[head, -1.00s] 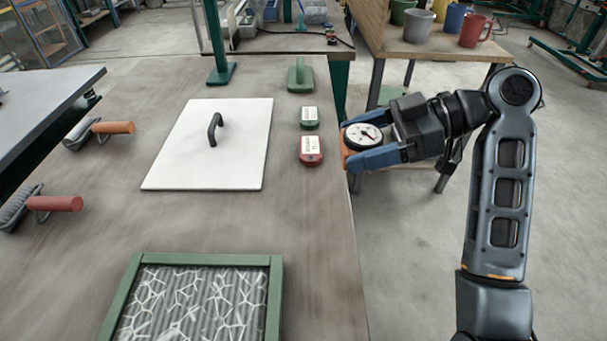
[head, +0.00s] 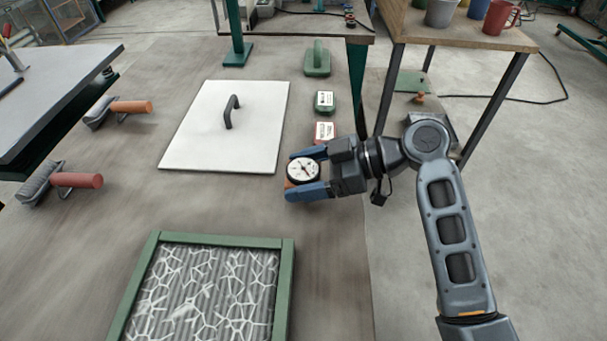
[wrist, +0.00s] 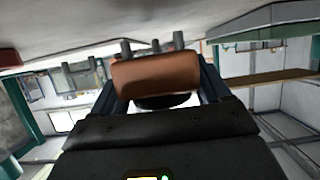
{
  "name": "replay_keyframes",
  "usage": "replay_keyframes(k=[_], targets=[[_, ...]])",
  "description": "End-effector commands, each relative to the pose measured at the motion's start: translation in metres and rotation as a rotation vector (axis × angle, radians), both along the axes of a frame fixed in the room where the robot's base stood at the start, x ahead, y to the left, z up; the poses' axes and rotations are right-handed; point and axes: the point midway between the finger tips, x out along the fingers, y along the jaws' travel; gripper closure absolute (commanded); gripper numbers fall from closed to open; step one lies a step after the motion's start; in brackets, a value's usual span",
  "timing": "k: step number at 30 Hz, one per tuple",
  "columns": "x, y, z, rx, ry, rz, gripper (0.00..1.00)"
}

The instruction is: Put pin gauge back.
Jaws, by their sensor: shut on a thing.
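The pin gauge (head: 303,170) has a round white dial with a black rim and an orange-brown body. My gripper (head: 306,174) is shut on it, with one blue finger on each side. In the head view it is over the right part of the table, just in front of the red-and-white box (head: 324,132). I cannot tell its exact height above the table. In the wrist view the gauge's brown body (wrist: 157,74) sits between the fingers, with several grey pins sticking out of its far side.
A white board with a black handle (head: 190,135) lies left of the gauge. A green box (head: 324,101) and a green-handled block (head: 317,62) stand behind. A green-framed fibre panel (head: 150,285) is in front. Two brushes with orange (head: 130,107) and red handles (head: 76,180) lie left. Table between is clear.

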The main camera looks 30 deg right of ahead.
Motion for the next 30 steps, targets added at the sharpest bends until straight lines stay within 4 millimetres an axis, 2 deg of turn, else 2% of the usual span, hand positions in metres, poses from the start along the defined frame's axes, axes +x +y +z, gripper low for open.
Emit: replay_keyframes(k=[4,15,16,23,30], targets=[[0.000,0.000,-0.010,0.000,-0.001,0.000,0.69],[0.000,0.000,-0.016,0.000,-0.002,0.001,0.69],[0.000,0.000,-0.015,0.000,-0.002,0.001,0.22],[0.000,0.000,-0.014,-0.001,-0.001,0.000,0.00],[0.000,0.000,-0.013,0.000,-0.001,0.000,0.00]])
